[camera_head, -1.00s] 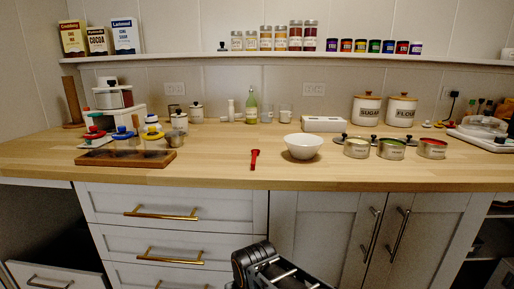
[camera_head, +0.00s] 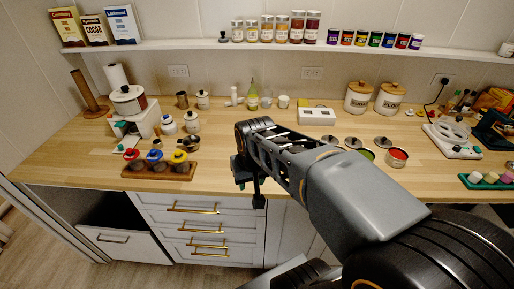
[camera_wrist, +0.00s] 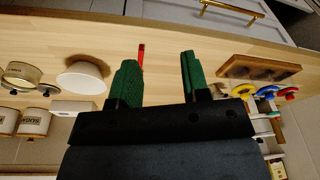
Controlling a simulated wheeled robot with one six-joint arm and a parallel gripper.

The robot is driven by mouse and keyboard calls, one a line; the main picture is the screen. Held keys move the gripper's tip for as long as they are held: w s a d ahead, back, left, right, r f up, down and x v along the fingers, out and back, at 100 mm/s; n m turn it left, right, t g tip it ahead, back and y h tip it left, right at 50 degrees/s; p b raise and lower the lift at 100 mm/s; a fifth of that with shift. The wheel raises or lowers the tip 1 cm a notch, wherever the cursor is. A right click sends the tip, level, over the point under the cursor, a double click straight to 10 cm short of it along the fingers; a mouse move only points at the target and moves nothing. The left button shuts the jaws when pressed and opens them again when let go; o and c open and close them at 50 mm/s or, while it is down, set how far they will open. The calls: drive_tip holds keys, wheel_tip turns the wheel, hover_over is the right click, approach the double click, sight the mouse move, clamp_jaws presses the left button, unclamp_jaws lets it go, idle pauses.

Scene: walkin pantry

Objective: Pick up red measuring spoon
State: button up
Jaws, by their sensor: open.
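The red measuring spoon (camera_wrist: 141,50) shows in the wrist view as a narrow red strip on the wooden counter, partly hidden behind the left green finger. In the head view my arm hides the spoon. My gripper (camera_wrist: 158,63) is open and empty, with its two green fingers apart. The spoon lies beyond the left fingertip, left of the middle of the gap. In the head view my gripper (camera_head: 248,186) hangs over the front part of the counter.
A white bowl (camera_wrist: 83,77) stands left of my gripper in the wrist view. A wooden rack (camera_wrist: 258,69) stands on the right. Open cans, including one with red contents (camera_head: 397,158), stand right of my arm. Bare counter (camera_head: 218,150) lies left of my gripper.

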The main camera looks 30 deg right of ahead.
drive_tip(key=w+d+r+m+g, duration=0.15)
drive_tip(key=w+d+m, duration=0.25)
drive_tip(key=w+d, duration=0.6)
drive_tip(key=shift+g, duration=0.35)
drive_tip(key=w+f, duration=0.1)
drive_tip(key=f, duration=0.1)
drive_tip(key=a+f, duration=0.1)
drive_tip(key=f, duration=0.2)
drive_tip(key=w+f, duration=0.1)
drive_tip(key=f, duration=0.1)
drive_tip(key=shift+w+a+f, duration=0.3)
drive_tip(key=shift+w+f, duration=0.05)
drive_tip(key=shift+a+f+p, duration=0.1)
drive_tip(key=shift+f+p, duration=0.35)
drive_tip(key=shift+f, duration=2.65)
clamp_jaws()
